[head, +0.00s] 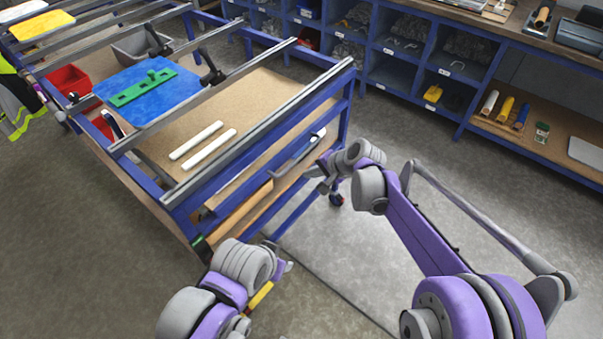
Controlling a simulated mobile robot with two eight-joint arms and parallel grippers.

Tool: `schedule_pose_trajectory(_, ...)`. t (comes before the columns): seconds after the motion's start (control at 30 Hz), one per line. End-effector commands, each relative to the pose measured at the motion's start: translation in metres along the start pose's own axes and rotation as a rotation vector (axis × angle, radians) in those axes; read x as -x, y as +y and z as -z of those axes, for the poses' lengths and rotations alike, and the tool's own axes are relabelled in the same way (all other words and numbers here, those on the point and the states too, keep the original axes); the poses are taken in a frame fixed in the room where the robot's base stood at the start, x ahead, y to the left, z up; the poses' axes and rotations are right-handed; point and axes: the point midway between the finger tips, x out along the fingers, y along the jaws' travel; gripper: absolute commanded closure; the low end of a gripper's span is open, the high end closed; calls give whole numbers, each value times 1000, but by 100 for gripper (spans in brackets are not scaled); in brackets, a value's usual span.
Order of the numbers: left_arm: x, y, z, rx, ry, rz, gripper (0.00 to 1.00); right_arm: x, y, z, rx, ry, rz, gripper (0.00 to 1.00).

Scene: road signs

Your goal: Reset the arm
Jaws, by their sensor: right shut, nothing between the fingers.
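My right arm reaches in from the right, and its gripper (324,178) is beside the near right end of the blue-framed workbench (258,135). The right gripper is shut with nothing in it. My left arm comes in at the bottom, near the bench's front corner. Its gripper is mostly hidden behind the grey wrist, and I cannot tell whether it is open or shut. A blue sign plate (165,103) lies on the bench with a green bar-shaped tool (143,88) across it.
Two white rods (203,146) lie on the bench board. A red bin (68,80) and a grey bin (135,44) stand at the left. Blue shelving (455,60) with several filled bins runs along the back. Grey floor is clear between bench and shelving.

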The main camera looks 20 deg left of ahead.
Motion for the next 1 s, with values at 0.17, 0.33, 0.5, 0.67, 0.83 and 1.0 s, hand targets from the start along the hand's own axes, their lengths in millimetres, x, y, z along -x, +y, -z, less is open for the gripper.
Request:
schedule_pose_trajectory(0.17, 0, 0, 0, 0, 0, 0, 50, 41, 0, 0, -1, -1, -1, 100)
schedule_pose_trajectory(0.33, 1, 0, 1, 0, 0, 0, 50, 65, 0, 0, 0, 0, -1, 100)
schedule_pose_trajectory(0.5, 1, 0, 1, 0, 0, 0, 50, 74, 0, 0, 1, -1, -1, 100)
schedule_pose_trajectory(0.67, 1, 0, 1, 0, 0, 0, 50, 75, 1, 0, 2, -1, -2, 100)
schedule_pose_trajectory(0.83, 4, 0, 3, 0, 2, 0, 50, 104, 16, -2, 27, 36, -34, 100)
schedule_pose_trajectory(1.0, 13, 0, 10, 0, 6, 0, 50, 177, 64, -16, 106, 129, -135, 100)
